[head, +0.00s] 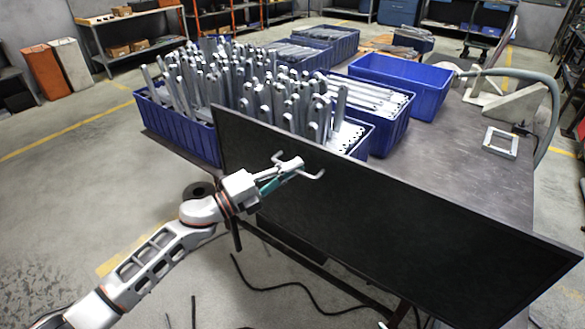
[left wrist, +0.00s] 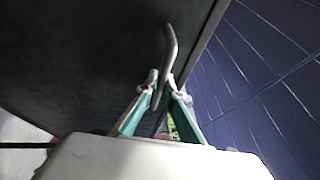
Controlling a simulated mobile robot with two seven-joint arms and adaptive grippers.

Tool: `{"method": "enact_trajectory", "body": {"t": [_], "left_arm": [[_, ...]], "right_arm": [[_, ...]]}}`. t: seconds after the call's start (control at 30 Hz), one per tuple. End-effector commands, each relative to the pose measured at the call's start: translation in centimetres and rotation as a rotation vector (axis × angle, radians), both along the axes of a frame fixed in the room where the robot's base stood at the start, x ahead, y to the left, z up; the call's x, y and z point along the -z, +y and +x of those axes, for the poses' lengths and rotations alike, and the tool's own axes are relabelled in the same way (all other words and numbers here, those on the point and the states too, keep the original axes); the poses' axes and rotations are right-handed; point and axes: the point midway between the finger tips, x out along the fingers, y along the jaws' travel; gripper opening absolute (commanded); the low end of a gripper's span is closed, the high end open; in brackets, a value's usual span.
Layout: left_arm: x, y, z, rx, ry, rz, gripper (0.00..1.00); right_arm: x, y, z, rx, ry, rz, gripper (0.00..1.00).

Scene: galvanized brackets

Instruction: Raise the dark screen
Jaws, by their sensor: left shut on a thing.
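The dark screen (head: 400,225) is a wide flat black panel in front of the table, its top edge slanting down to the right in the head view. Its dark face also fills the upper left of the left wrist view (left wrist: 85,60). A curved metal handle (left wrist: 171,45) stands out from the face near the screen's upper left. My left gripper (head: 292,166) is at this handle, and in the left wrist view its fingers (left wrist: 164,95) are shut on it. My right gripper is in neither view.
Behind the screen, the table (head: 465,150) bears blue bins, one (head: 180,125) full of upright metal brackets and one (head: 405,80) that looks empty. A square metal frame (head: 501,143) lies at the table's right. A cable (head: 285,287) lies on the floor below.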

Motion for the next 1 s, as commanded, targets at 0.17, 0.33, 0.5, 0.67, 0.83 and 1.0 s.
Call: {"method": "enact_trajectory", "body": {"t": [0.17, 0.33, 0.5, 0.67, 0.83, 1.0], "left_arm": [[-0.7, 0.0, 0.1, 0.000, -0.008, -0.007, 0.25], [-0.5, 0.0, 0.1, 0.000, -0.005, -0.005, 0.25], [-0.3, 0.4, -0.1, -0.001, -0.004, -0.003, 0.25], [0.2, 2.3, -1.2, -0.001, -0.004, -0.001, 0.25], [0.8, 5.3, -3.1, -0.001, -0.002, -0.002, 0.25], [1.2, 7.9, -4.7, 0.000, -0.003, -0.004, 0.25]], "right_arm": [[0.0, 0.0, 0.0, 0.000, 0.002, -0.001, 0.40], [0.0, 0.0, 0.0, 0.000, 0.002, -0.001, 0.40], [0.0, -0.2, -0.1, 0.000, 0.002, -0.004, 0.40], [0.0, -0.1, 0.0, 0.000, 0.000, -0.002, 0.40], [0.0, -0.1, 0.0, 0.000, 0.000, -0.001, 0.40], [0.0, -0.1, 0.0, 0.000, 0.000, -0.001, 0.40]]}}
